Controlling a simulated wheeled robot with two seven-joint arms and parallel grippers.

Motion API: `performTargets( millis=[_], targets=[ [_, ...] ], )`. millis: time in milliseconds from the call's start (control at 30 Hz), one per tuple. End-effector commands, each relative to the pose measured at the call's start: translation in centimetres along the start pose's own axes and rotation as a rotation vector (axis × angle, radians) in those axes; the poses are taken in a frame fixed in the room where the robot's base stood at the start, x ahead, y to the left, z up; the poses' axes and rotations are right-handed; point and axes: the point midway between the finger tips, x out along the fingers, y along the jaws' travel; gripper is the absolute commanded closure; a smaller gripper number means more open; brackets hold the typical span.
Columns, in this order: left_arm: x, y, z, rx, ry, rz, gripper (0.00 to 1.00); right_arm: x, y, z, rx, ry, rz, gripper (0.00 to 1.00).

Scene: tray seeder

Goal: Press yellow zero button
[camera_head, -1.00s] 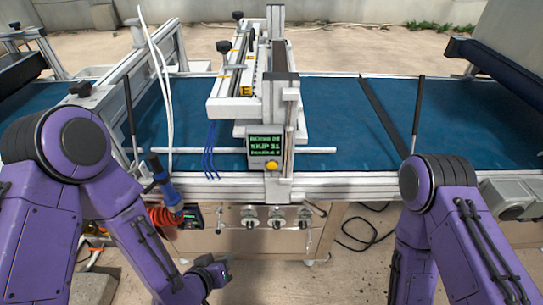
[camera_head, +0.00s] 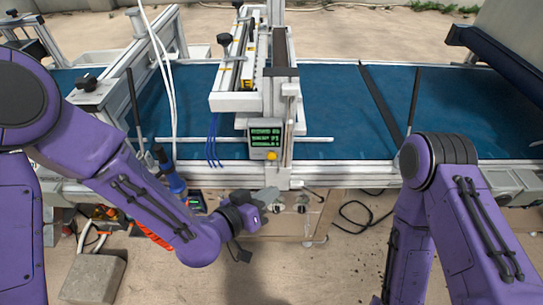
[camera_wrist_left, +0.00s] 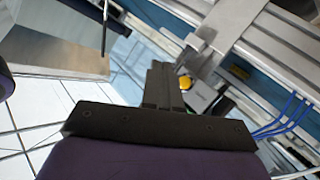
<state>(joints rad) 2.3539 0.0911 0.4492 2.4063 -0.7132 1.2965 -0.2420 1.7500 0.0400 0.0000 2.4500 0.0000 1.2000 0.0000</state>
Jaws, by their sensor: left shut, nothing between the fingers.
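The yellow button (camera_head: 272,156) sits at the lower right of a small display box (camera_head: 264,139) with green text, mounted on the machine's upright above the belt's front edge. In the left wrist view the yellow button (camera_wrist_left: 185,83) shows just right of the fingers. My left gripper (camera_head: 272,195) is shut and empty, below the button and apart from it, in front of the machine's front rail. Its shut fingers also show in the left wrist view (camera_wrist_left: 160,82). My right arm (camera_head: 445,200) is at the right; its gripper is out of view.
The blue conveyor belt (camera_head: 340,100) runs behind a metal front rail. Blue cables (camera_head: 213,140) hang left of the display box.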

Motion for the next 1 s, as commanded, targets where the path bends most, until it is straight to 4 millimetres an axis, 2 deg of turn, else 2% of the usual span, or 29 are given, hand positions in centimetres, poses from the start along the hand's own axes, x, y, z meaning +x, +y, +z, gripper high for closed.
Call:
performTargets(
  millis=[300, 500, 1000],
  targets=[
    [3.2, -2.4, -2.5, 0.000, 0.002, -0.003, 1.00, -0.6, 0.1, -0.2, 0.000, 0.000, 0.000, 1.00],
    [4.7, -3.5, -3.5, 0.000, 0.000, -0.001, 1.00, -0.7, 0.1, -0.3, 0.000, 0.000, 0.000, 1.00],
    [5.2, -3.8, -3.8, -0.001, -0.001, -0.001, 1.00, -0.7, 0.1, -0.3, 0.000, 0.000, 0.000, 1.00]
  ],
)
